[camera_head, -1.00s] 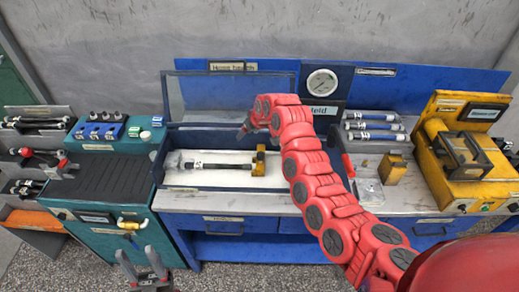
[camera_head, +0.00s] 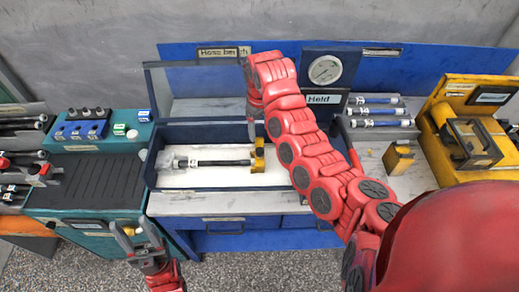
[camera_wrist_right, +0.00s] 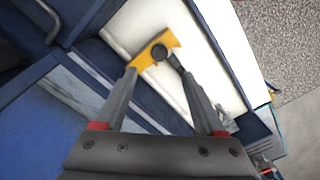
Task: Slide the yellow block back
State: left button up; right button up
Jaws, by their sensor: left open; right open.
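The yellow block (camera_head: 258,158) sits at the right end of the white bed in the open blue bench tray (camera_head: 215,197), at the end of a dark hose (camera_head: 222,162). In the right wrist view the yellow block (camera_wrist_right: 153,50) lies just beyond and between my fingertips, with the round hose end (camera_wrist_right: 160,53) against it. My right gripper (camera_wrist_right: 158,74) is open, pointing down at the block; I cannot tell whether it touches. In the head view it is partly hidden behind my arm. My left gripper (camera_head: 138,240) is open and empty, low in front of the teal cabinet.
A clear raised lid (camera_head: 200,90) stands behind the tray. A gauge (camera_head: 325,70) is at the back. Another yellow block (camera_head: 398,157) and several hoses (camera_head: 375,112) lie on the right worktop. A yellow machine (camera_head: 470,140) stands far right.

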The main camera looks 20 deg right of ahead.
jog(key=b, duration=0.2)
send_over(260, 150)
notch_tip(260, 150, down, 6)
jog(key=shift+a+f, duration=0.1)
notch_tip(260, 150, down, 4)
jog(key=shift+w+r+p, duration=0.1)
jog(key=shift+p, duration=0.9)
jog(key=shift+f, duration=1)
jog(key=shift+c, duration=0.4)
grip_shut()
